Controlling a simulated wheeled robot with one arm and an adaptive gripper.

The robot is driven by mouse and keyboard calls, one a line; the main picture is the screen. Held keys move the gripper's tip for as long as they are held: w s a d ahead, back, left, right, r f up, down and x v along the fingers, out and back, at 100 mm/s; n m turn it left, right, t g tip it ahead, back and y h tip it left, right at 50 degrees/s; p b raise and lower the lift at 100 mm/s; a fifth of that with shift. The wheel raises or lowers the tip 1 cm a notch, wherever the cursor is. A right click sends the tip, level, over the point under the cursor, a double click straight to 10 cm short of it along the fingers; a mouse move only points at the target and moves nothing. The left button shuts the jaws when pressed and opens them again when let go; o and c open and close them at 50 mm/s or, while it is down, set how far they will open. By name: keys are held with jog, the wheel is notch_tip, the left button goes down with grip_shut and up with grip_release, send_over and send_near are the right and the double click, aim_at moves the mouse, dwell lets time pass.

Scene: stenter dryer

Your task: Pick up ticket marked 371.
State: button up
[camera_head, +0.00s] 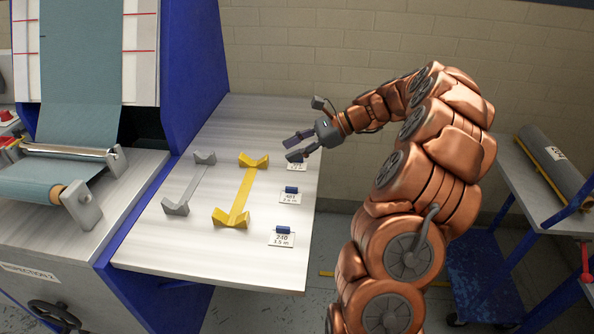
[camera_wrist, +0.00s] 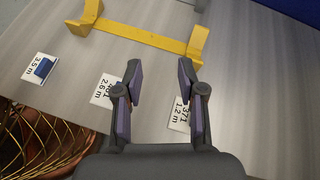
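The ticket marked 371, 1.2 m (camera_head: 297,167) is a white card at the far right edge of the metal table. My gripper (camera_head: 291,148) is over the table near this ticket, its two fingers spread and nothing between them. In the wrist view the open gripper (camera_wrist: 161,80) has its right finger across the 371 ticket (camera_wrist: 178,117), which hides part of the card and its blue clip. I cannot tell the height of the fingers above the card.
Ticket 401, 2.6 m (camera_head: 291,198) and ticket 240, 3.5 m (camera_head: 282,240) lie nearer, each with a blue clip. A yellow cradle (camera_head: 243,190) and a grey cradle (camera_head: 188,184) stand left. A blue machine panel (camera_head: 190,70) rises beyond; a cart (camera_head: 550,200) stands right.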

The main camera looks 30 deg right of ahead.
aim_at(297, 163)
jog(key=d+f+m+t+b, duration=0.25)
jog(key=d+f+m, duration=0.25)
jog(key=d, duration=0.6)
jog(key=shift+t+h, duration=0.25)
jog(key=shift+h, duration=0.15)
jog(key=shift+p+x, duration=0.4)
jog(key=shift+x, duration=3.45)
jog(key=shift+r, duration=0.15)
grip_shut()
